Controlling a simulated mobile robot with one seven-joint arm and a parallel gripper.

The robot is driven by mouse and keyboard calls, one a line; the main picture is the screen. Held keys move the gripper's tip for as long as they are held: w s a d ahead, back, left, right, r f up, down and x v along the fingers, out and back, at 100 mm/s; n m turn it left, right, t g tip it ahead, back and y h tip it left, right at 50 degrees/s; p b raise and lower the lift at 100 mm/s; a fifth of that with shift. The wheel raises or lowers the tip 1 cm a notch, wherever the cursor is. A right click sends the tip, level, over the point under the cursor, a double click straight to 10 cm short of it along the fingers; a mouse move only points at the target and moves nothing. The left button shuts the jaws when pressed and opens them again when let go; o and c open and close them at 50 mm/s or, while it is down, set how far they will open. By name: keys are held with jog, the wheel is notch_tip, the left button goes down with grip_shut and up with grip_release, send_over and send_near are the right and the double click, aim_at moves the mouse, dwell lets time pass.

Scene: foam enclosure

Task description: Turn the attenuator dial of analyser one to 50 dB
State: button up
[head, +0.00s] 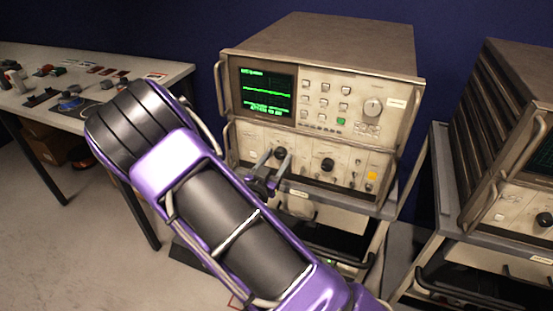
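A beige analyser (330,100) with a lit green screen (267,91) stands on a cart in the middle of the head view. Its lower panel has a black dial (280,153) on the left and another black dial (328,165) near the middle. I cannot read which one is the attenuator, nor its setting. My gripper (277,156) is at the left black dial, its two grey fingers apart on either side of it in the picture. I cannot tell whether they touch it. My purple arm hides part of the lower left panel and cart.
A second analyser (505,125) stands on another cart (470,240) at the right. A grey table (150,75) with small parts is at the left. A metal handle (217,88) stands out at the first analyser's left edge. Grey floor shows at the lower left.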

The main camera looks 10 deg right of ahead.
grip_shut()
jog(key=shift+f+b, duration=0.1)
jog(key=shift+b, duration=0.35)
jog(key=shift+f+m+b, duration=0.15)
jog(key=shift+m+b, duration=0.55)
jog(key=shift+b, duration=0.1)
jog(key=m+b, duration=0.2)
jog(key=b, duration=0.1)
jog(key=shift+m+b, duration=0.95)
jog(key=shift+m, duration=0.25)
jog(key=shift+d+r+m, duration=0.1)
jog(key=shift+r+m, duration=0.1)
jog(key=shift+m, duration=0.7)
jog(key=shift+s, duration=0.1)
